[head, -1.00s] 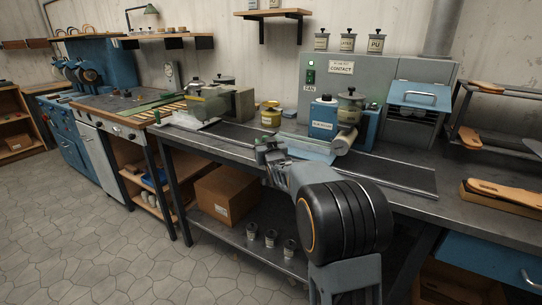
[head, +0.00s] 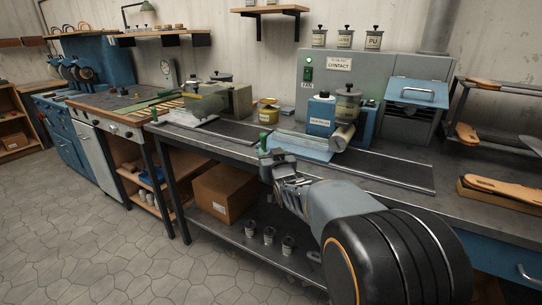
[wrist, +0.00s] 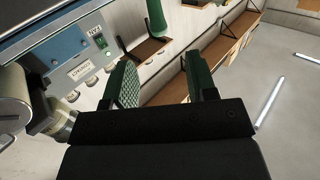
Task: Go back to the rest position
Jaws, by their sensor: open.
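My gripper (head: 268,150) is near the front edge of the grey workbench (head: 455,203) in the head view. In the wrist view the gripper (wrist: 160,84) has its two green-padded fingers apart, with nothing between them. The wrist is tilted, so its camera looks across to the wall and ceiling. My arm reaches in from the lower right of the head view and hides part of the bench front.
A blue container (head: 321,114) and a lidded glue pot (head: 347,102) stand behind my gripper, by the grey CONTACT cabinet (head: 330,85). A cardboard box (head: 224,193) is on the lower shelf. The floor (head: 100,240) at left is clear.

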